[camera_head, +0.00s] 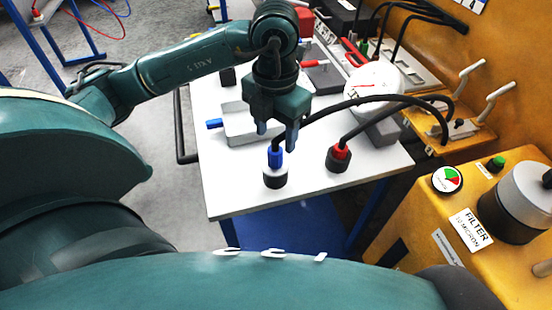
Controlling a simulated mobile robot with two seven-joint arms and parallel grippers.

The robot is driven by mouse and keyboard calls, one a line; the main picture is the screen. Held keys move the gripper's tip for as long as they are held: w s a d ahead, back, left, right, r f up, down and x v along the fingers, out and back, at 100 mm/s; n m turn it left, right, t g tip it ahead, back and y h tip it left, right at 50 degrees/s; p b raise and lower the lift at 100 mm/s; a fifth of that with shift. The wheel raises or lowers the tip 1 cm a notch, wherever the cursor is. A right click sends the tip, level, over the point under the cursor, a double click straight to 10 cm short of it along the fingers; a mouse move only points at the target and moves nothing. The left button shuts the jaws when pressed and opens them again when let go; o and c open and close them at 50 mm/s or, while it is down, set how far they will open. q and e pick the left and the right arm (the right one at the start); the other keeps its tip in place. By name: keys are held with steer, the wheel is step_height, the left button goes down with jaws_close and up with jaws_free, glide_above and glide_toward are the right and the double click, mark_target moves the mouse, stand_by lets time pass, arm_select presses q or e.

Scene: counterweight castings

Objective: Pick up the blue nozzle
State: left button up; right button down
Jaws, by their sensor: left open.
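The blue nozzle (275,159) stands upright in a dark holder with a white band (275,177) near the front edge of the white table. A black hose rises from its top and arches to the right. My left gripper (278,136) points down just above the nozzle, its fingers open. The hose end passes by the right finger; I cannot tell whether they touch. My right gripper is not in view.
A red nozzle (342,152) with its own black hose stands in a dark holder to the right. A yellow filter unit (497,240) stands at the right. The front left tabletop is clear.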

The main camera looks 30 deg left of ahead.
mark_target(275, 149)
arm_select(q)
steer(key=shift+f+p, duration=0.5)
steer(key=shift+f, duration=2.8)
jaws_close()
